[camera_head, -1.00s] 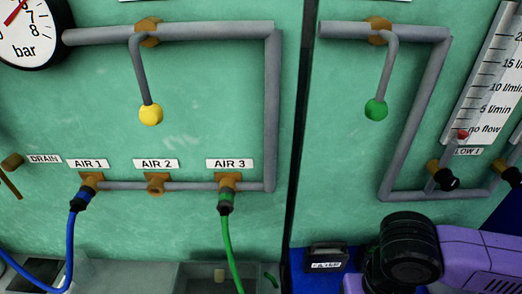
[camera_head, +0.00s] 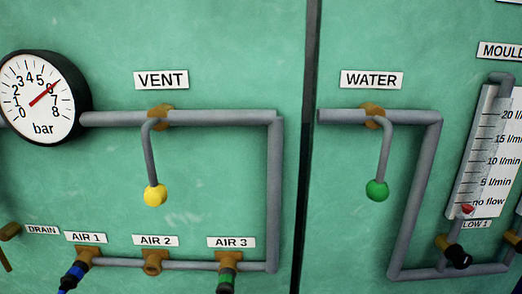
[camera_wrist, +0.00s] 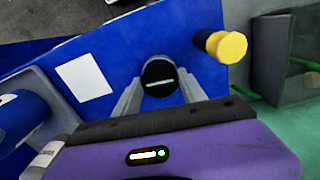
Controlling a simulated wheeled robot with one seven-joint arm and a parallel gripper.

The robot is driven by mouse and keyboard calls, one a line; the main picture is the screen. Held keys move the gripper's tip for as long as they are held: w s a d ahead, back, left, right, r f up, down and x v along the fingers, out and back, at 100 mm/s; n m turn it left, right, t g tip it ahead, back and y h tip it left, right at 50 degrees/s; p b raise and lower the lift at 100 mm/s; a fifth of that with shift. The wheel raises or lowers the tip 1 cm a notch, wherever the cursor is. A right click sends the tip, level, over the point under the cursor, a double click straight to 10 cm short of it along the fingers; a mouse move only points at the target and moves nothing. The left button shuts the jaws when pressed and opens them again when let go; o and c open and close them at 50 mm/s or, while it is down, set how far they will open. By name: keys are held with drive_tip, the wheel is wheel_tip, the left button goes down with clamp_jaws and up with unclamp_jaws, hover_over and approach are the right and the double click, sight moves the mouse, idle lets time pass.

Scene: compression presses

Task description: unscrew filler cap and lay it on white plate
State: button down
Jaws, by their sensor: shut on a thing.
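The filler cap (camera_wrist: 158,77) is a round black cap with a pale bar across its top, in the middle of the wrist view. My gripper (camera_wrist: 160,88) is shut on it, with one grey finger on each side. Whether the cap is still seated on its filler neck or lifted clear cannot be told, as its underside is hidden. The white plate (camera_wrist: 84,78) is a flat, empty square on the blue surface, to the left of the cap. Neither the gripper, the cap nor the plate shows in the head view.
On the blue surface (camera_wrist: 115,52), a yellow knob (camera_wrist: 227,46) stands right of the cap. A grey bin (camera_wrist: 272,65) is farther right and a blue cylinder (camera_wrist: 18,112) at left. The head view shows a green panel with a gauge (camera_head: 42,98), valves and pipes.

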drive_tip(key=shift+r+p, duration=1.1)
drive_tip(key=shift+r, duration=0.1)
drive_tip(key=shift+r+p, duration=2)
drive_tip(key=shift+f, duration=0.1)
